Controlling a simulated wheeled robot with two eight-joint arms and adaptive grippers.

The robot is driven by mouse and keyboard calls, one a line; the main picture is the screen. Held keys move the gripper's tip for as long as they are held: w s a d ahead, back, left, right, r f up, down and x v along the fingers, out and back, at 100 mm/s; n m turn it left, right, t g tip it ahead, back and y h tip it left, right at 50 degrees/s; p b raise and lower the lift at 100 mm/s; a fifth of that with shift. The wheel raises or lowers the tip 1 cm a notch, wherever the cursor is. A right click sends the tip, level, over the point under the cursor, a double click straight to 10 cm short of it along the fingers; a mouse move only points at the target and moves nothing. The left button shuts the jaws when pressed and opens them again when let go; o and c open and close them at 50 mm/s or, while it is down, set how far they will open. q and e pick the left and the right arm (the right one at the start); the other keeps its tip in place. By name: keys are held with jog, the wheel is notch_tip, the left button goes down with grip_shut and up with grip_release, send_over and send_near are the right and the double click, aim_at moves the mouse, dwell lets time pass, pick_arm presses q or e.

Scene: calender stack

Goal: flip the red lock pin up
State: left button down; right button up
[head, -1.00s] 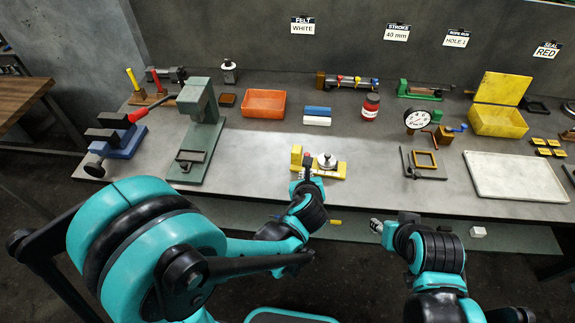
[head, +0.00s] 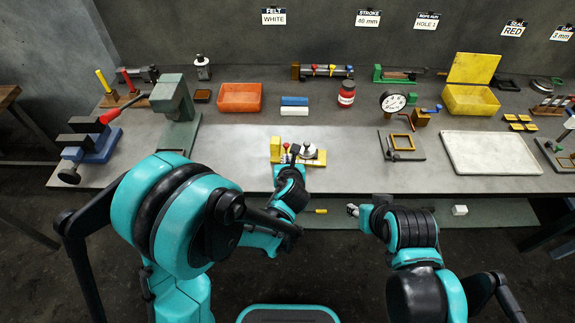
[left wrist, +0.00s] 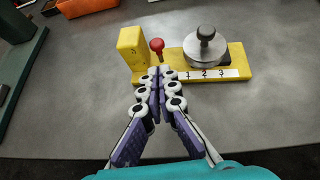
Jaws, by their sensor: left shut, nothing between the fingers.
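The red lock pin (left wrist: 157,46) shows as a round red knob on a short stem in the left wrist view. It stands in the gap between the tall yellow block (left wrist: 133,48) and the yellow base (left wrist: 236,60) with the numbered strip. A silver disc with a dark knob (left wrist: 206,45) sits on that base. My left gripper (left wrist: 160,72) is shut and empty, its tips just below the red knob in the picture; I cannot tell if they touch the pin. In the head view the yellow fixture (head: 275,150) is partly hidden by my left gripper. My right gripper (head: 352,210) is off the table's front edge, too small to read.
The table (head: 345,165) is clear on both sides of the fixture. A green press (head: 175,100) and a blue vise (head: 90,150) stand left. An orange tray (head: 240,97) lies behind, a dial gauge (head: 393,101) and white tray (head: 490,152) to the right.

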aim_at(287, 148)
pick_arm(q)
jog(key=shift+b+x, duration=0.5)
jog(key=shift+x, duration=1.8)
jog(key=shift+r, duration=0.1)
jog(key=shift+r+p, duration=0.55)
jog(key=shift+r, duration=0.35)
jog(key=shift+d, duration=0.1)
